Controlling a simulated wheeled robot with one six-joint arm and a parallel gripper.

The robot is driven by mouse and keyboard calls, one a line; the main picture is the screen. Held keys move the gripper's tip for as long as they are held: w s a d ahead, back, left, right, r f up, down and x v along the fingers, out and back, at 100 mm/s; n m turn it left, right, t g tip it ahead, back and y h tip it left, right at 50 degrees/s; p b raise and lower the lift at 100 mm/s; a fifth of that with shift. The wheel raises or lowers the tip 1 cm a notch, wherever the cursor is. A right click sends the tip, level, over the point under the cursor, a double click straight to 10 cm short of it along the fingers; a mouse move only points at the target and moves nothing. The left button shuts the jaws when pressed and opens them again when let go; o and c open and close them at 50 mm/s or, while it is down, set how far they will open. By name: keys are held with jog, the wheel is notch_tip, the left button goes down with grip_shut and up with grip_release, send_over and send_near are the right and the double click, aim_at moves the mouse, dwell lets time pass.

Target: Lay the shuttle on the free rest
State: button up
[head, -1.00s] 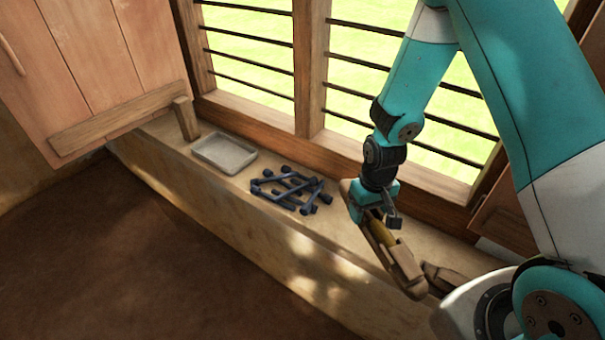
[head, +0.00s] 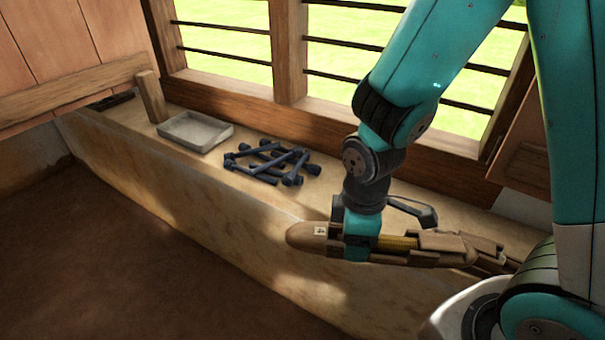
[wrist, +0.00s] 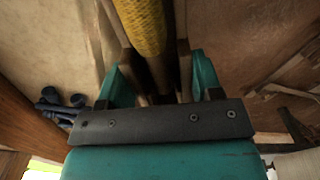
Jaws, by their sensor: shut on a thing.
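The shuttle (head: 308,234) is a brown wooden boat shape with yellow thread wound in its middle. My gripper (head: 360,248) is shut on it near its left end. The shuttle lies nearly level across the head view, in front of the ledge's front edge. In the wrist view its yellow thread (wrist: 143,28) shows beyond my gripper (wrist: 162,90). Wooden pieces (head: 488,257) show at the shuttle's right end; I cannot tell whether they are a rest or whether they touch it. I cannot make out a free rest for certain.
A pale ledge (head: 215,190) runs below the barred window (head: 225,45). A grey tray (head: 195,132) and a heap of dark blue rods (head: 270,163) lie on it. A wooden post (head: 151,97) stands at the left. The brown floor (head: 110,260) in front is clear.

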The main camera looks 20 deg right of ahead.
jog(key=shift+w+d+r, duration=0.15)
jog(key=w+d+p, duration=0.3)
jog(key=w+d, duration=0.9)
jog(key=d, duration=0.3)
jog(key=f, duration=0.6)
jog(key=shift+s+d+f, duration=0.1)
jog(key=shift+s+f, duration=0.1)
jog(key=shift+f, duration=0.2)
jog(key=shift+w+d+f, duration=0.15)
jog(key=shift+f, duration=0.05)
jog(key=shift+f, duration=0.15)
jog(key=o, duration=1.1)
